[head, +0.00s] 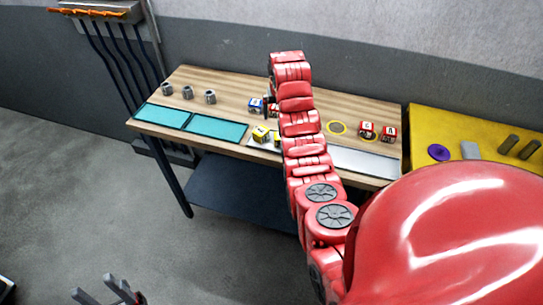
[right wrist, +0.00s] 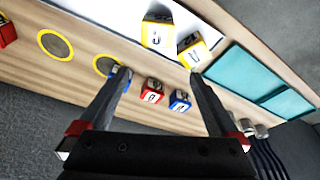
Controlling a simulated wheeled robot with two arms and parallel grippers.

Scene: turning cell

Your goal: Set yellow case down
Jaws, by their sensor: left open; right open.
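Two yellow cases stand close together on the white strip (head: 360,163) at the table's front. In the head view one yellow case (head: 261,133) is left of the other (head: 277,139), which my arm partly covers. In the right wrist view they appear at the top, one yellow case (right wrist: 158,36) left of the other (right wrist: 195,54). My right gripper (right wrist: 155,76) is open, with nothing between its fingers; the right fingertip appears close to one yellow case, contact unclear. My left gripper (head: 96,287) is open and empty, low over the floor, away from the table.
Red cases (head: 366,129) and a blue case (head: 256,105) stand on the wooden table. Yellow rings (head: 337,128) mark its surface. Teal mats (head: 160,115) lie left of the strip, grey metal parts (head: 187,92) behind. A yellow table (head: 425,123) adjoins at right.

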